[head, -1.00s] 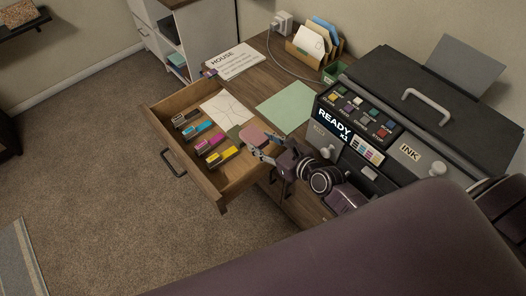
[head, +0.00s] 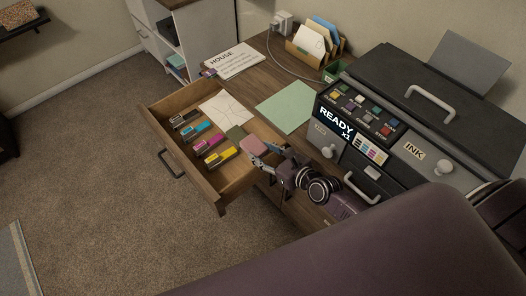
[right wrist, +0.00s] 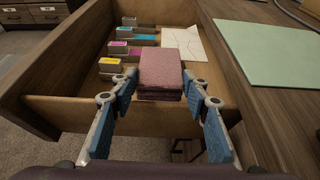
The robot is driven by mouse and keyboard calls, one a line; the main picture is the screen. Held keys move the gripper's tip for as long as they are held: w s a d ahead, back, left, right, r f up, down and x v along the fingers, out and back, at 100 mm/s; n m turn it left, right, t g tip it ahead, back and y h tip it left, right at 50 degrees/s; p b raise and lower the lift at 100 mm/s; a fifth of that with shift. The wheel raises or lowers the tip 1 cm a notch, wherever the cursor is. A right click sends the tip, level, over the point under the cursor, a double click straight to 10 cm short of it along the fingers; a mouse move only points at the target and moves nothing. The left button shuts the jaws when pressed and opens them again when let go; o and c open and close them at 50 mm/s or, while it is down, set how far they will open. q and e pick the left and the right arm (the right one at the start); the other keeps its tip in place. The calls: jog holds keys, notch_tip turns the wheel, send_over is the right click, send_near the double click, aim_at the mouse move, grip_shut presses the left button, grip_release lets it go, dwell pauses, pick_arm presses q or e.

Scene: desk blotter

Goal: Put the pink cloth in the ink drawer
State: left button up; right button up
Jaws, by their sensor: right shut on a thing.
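The pink cloth (head: 252,145) is a small folded stack held at the fingertips of my right gripper (head: 264,148). In the right wrist view the cloth (right wrist: 160,72) sits between the two blue-padded fingers of the gripper (right wrist: 163,85). The ink drawer (head: 178,164) is pulled open, a wooden box with a dark handle. The cloth is over the drawer's right end, just inside the side wall in the head view. I cannot tell its exact height above the drawer floor. My left gripper is not in view.
A green sheet (head: 285,107) lies on the desk. A dark printer (head: 400,120) stands to the right.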

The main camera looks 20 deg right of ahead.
jog(key=o, duration=0.9)
jog(key=shift+o, duration=0.2)
jog(key=shift+r, duration=0.1)
jog(key=shift+r, duration=0.2)
jog(key=shift+r+p, duration=0.4)
jog(key=shift+p, duration=0.15)
jog(key=v, duration=1.2)
jog(key=shift+f, duration=0.1)
